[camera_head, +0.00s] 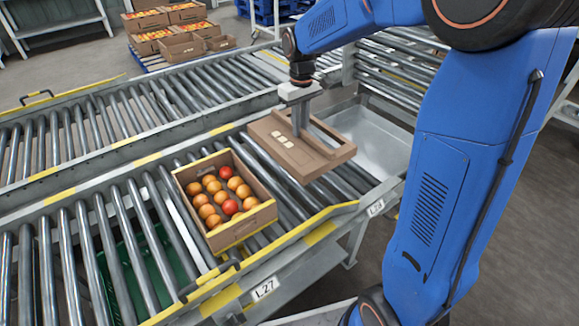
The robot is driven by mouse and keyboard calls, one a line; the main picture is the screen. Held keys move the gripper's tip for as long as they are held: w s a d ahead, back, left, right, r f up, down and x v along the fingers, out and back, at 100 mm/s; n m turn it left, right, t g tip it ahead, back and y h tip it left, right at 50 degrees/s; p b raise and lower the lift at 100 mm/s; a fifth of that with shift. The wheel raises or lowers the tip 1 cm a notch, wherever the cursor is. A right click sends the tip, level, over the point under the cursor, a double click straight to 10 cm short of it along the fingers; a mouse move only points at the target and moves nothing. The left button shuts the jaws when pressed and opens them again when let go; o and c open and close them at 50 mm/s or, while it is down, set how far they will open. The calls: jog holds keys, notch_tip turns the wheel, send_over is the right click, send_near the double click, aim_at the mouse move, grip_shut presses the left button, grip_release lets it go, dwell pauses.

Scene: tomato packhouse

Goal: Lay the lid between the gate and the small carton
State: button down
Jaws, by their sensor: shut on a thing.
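My gripper (304,132) is shut on a flat brown cardboard lid (274,130) with several pale labels. The lid is over the right end of the near roller conveyor; I cannot tell whether it touches the rollers. An open carton (245,226) full of orange and red tomatoes stands on these rollers, left of and nearer than the lid. It may be the small carton. I cannot pick out the gate with certainty. The fingertips are partly hidden at the lid.
A yellow-edged rail (290,240) runs along the conveyor's near side, with a handle (212,276) beside the carton. A grey metal tray (372,138) lies right of the lid. Left rollers (75,255) are bare. More cartons (180,46) stand on a pallet behind.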

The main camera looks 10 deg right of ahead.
jog(key=shift+f, duration=4.8)
jog(key=shift+f, duration=0.1)
jog(key=c, duration=1.7)
grip_release()
notch_tip(320, 180, up, 11)
jog(key=shift+r, duration=0.1)
jog(key=shift+s+r, duration=0.1)
jog(key=shift+r, duration=0.5)
jog(key=s+d+r+m+t, duration=0.1)
jog(key=s+d+r, duration=0.15)
jog(key=s, duration=0.55)
jog(key=s+d+r+m+t, duration=0.1)
jog(key=s+d+r, duration=0.15)
jog(key=s, duration=0.45)
jog(key=s+f+m+t, duration=0.1)
jog(key=s, duration=0.4)
jog(key=s+d+t, duration=0.1)
jog(key=s, duration=0.5)
jog(key=s+d+f+m, duration=0.1)
jog(key=s, duration=0.4)
jog(key=shift+s+f+m+t, duration=0.3)
jog(key=shift+s+t, duration=0.1)
